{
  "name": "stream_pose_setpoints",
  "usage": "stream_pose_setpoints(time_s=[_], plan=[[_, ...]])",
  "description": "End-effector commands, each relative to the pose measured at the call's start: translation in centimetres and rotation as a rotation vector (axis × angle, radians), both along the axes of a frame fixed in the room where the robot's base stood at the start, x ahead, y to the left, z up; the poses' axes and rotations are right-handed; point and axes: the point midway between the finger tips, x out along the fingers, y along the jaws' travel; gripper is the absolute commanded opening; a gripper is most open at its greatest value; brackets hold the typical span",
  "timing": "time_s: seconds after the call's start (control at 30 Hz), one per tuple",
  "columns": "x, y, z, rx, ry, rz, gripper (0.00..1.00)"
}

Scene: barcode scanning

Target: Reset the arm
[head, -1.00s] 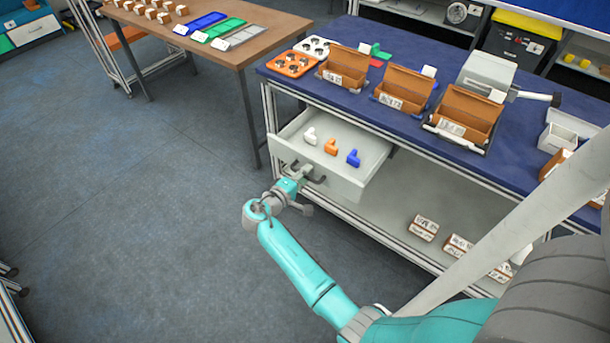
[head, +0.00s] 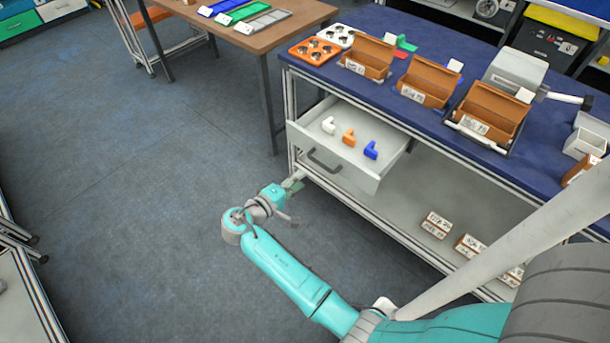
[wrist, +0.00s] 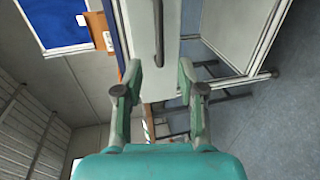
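My gripper (head: 290,184) is in front of the workbench, below and to the left of the open drawer (head: 368,171). In the wrist view my gripper (wrist: 158,80) has its two fingers spread apart with nothing between them. The drawer's dark handle (head: 324,161) is clear of the fingers; it also shows in the wrist view as a dark bar (wrist: 158,35) ahead of them. The drawer is pulled out and holds a white part (head: 328,125), an orange part (head: 349,137) and a blue part (head: 371,150).
The blue-topped workbench (head: 440,117) carries open brown boxes (head: 428,81) and an orange tray (head: 314,51). Several small boxes (head: 437,225) lie on its lower shelf. A wooden table (head: 312,15) stands behind at the left. The floor (head: 130,200) left of my arm is clear.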

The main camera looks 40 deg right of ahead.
Motion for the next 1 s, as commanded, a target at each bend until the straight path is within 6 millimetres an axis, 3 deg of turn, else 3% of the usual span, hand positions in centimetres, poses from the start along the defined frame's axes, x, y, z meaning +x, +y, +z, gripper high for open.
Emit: stream_pose_setpoints(time_s=[0.7, 0.87, 1.0], plan=[[-0.2, 0.4, -0.1, 0.003, 0.001, 0.006, 0.39], [-1.7, 0.3, -2.7, 0.054, 0.011, 0.08, 0.39], [-4.5, 0.8, -6.8, 0.152, 0.012, 0.208, 0.39]])
